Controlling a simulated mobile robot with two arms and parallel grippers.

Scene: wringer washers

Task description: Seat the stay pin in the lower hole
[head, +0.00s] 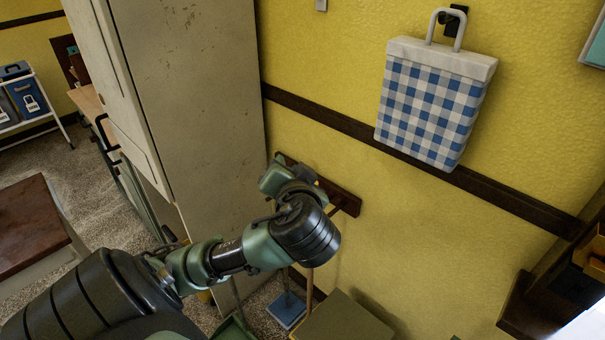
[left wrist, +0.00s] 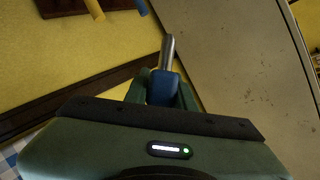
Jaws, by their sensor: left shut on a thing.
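In the left wrist view my left gripper (left wrist: 162,84) is shut on a pin with a blue grip (left wrist: 162,90) and a bare metal shaft (left wrist: 168,51). I take this to be the stay pin. Its shaft points away from the gripper, towards the top of the picture, and its tip seems free. In the head view the left wrist is beside the tall cream cabinet (head: 195,90), in front of the yellow wall; the fingers and pin are hidden there. The cabinet also shows in the left wrist view (left wrist: 235,60). I cannot make out the lower hole. My right gripper is out of view.
A dark wall rack (head: 344,200) is just behind the left wrist. A blue-checked bag (head: 430,108) hangs on the wall to the right. A blue-headed tool (head: 287,309) stands below. A brown-topped table (head: 32,225) is at the left.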

